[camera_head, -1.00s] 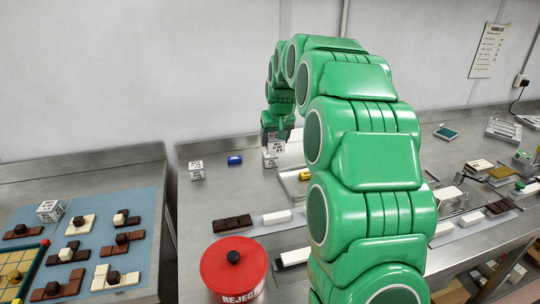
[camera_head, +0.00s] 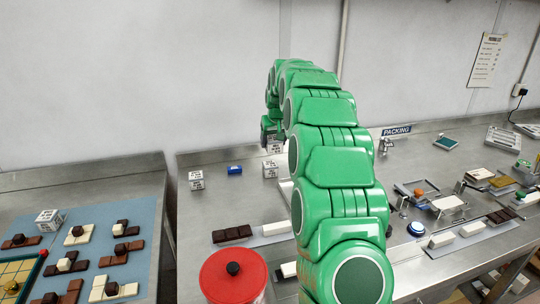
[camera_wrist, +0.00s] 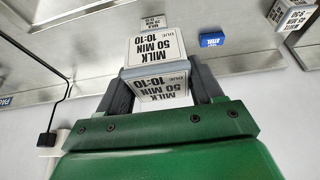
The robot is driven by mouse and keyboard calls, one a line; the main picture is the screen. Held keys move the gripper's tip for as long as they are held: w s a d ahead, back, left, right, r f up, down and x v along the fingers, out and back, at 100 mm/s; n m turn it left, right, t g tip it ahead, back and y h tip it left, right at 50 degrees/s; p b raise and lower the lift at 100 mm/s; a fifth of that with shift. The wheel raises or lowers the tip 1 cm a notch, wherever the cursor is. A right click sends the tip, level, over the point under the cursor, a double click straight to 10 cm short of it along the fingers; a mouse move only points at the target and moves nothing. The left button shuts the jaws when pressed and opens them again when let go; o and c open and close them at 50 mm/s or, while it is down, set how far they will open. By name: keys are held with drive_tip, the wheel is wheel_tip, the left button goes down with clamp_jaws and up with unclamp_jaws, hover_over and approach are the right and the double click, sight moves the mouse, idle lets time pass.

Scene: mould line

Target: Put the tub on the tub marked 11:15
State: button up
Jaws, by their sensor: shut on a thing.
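My gripper (camera_wrist: 160,78) is shut on a white tub (camera_wrist: 157,50) whose label reads MILK, 50 MIN, 10:10. In the head view my gripper (camera_head: 270,133) is at the back of the middle bench, with the held tub (camera_head: 275,147) below it. A second white tub (camera_head: 270,170) stands on the bench just in front of and below it. Another tub (camera_head: 196,180) stands further left, and it probably shows at the wrist view's upper right (camera_wrist: 290,13). A small labelled tub (camera_wrist: 152,22) shows beyond the held one. I cannot read 11:15 on any tub.
A blue block (camera_head: 235,169) lies between the standing tubs. A red reject bin (camera_head: 234,276) is at the front, with a dark bar (camera_head: 232,234) behind it. One more tub (camera_head: 48,216) stands on the left table. My arm hides part of the bench.

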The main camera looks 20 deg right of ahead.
drive_tip(key=shift+w+d+f, duration=0.2)
drive_tip(key=shift+w+f, duration=1)
drive_tip(key=shift+w, duration=0.15)
drive_tip(key=shift+w+d+f, duration=0.15)
drive_tip(key=shift+w+f, duration=1.1)
drive_tip(key=shift+w, duration=0.15)
drive_tip(key=shift+w+d+f, duration=0.2)
drive_tip(key=shift+w+f, duration=1)
drive_tip(key=shift+w, duration=0.15)
drive_tip(key=shift+f, duration=0.1)
drive_tip(key=shift+w+f, duration=0.1)
drive_tip(key=shift+w, duration=0.05)
drive_tip(key=shift+f, duration=1.5)
drive_tip(key=shift+f, duration=0.1)
drive_tip(key=o, duration=1.2)
